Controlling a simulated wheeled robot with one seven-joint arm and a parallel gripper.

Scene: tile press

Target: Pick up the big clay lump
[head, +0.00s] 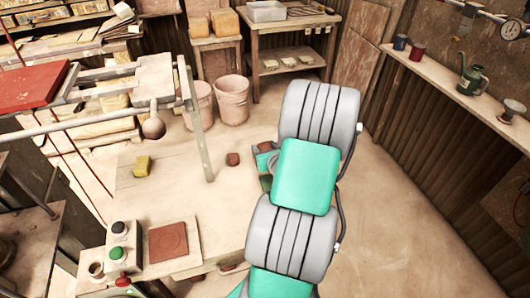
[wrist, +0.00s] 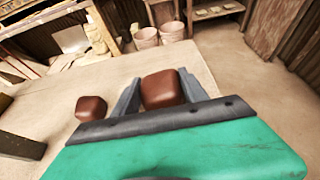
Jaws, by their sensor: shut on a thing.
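My gripper (wrist: 160,90) is shut on a reddish-brown clay lump, the big clay lump (wrist: 162,88), which sits between its two grey fingers in the wrist view. A second, smaller-looking brown lump (wrist: 90,107) lies on the worktable to the left, outside the fingers. In the head view this loose lump (head: 232,159) lies on the table just left of my gripper. My arm hides most of the gripper and the held lump there. I cannot tell whether the held lump touches the table.
The pale worktable (head: 150,200) carries a yellow sponge (head: 142,166), a flat red-brown tile (head: 168,242) and a button box (head: 118,240). A press frame with a grey post (head: 195,120) stands at the table's back. Pink buckets (head: 231,98) stand beyond. The floor at right is clear.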

